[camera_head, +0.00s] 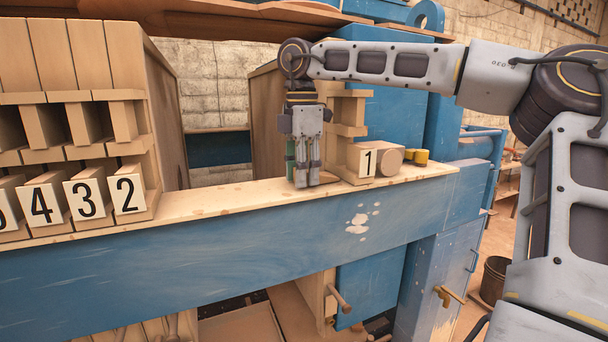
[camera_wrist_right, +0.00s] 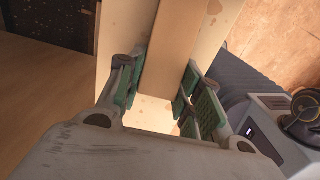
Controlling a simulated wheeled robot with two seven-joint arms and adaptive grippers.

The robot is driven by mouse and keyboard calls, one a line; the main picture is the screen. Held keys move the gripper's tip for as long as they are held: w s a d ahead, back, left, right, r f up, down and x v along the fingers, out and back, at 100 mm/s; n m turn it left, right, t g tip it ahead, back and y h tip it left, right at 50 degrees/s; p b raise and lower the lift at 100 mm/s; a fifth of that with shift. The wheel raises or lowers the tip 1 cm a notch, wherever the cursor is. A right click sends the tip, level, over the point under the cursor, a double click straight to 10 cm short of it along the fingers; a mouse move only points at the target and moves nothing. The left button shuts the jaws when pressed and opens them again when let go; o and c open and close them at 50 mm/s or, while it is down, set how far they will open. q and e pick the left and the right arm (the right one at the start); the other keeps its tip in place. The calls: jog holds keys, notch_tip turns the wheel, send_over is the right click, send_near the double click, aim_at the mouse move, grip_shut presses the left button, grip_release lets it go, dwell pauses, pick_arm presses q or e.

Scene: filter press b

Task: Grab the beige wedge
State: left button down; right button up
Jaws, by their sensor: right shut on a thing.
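My right gripper (camera_head: 303,181) points straight down at the blue beam's wooden top, just left of the block marked 1. In the right wrist view, its green-padded fingers (camera_wrist_right: 164,80) are closed on the two sides of a long beige piece, which I take to be the beige wedge (camera_wrist_right: 168,52). In the head view the fingers hide most of the wedge; a small brownish piece shows low beside the fingertips. I cannot tell whether it touches the ledge. My left gripper is not in view.
The block marked 1 (camera_head: 366,161) and a small yellow cylinder (camera_head: 421,158) stand close right of the gripper. Wooden plates with blocks marked 4, 3 and 2 (camera_head: 128,194) stand at the left. The pale ledge (camera_head: 225,198) between them is clear.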

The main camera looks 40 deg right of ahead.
jog(key=shift+a+r, duration=0.1)
jog(key=shift+a+r, duration=0.1)
jog(key=shift+r, duration=0.05)
notch_tip(320, 180, up, 6)
jog(key=shift+r+b, duration=0.2)
jog(key=shift+b, duration=0.55)
jog(key=shift+w+a+f+p, duration=0.2)
jog(key=shift+w+a, duration=0.8)
jog(key=shift+a, duration=2.05)
jog(key=shift+w+a+r+p, duration=0.15)
jog(key=shift+w+a+p, duration=0.55)
jog(key=shift+a, duration=2.4)
jog(key=shift+w+a+f+p, duration=0.1)
jog(key=shift+w+a, duration=1.15)
jog(key=shift+a, duration=1.8)
jog(key=shift+a, duration=0.15)
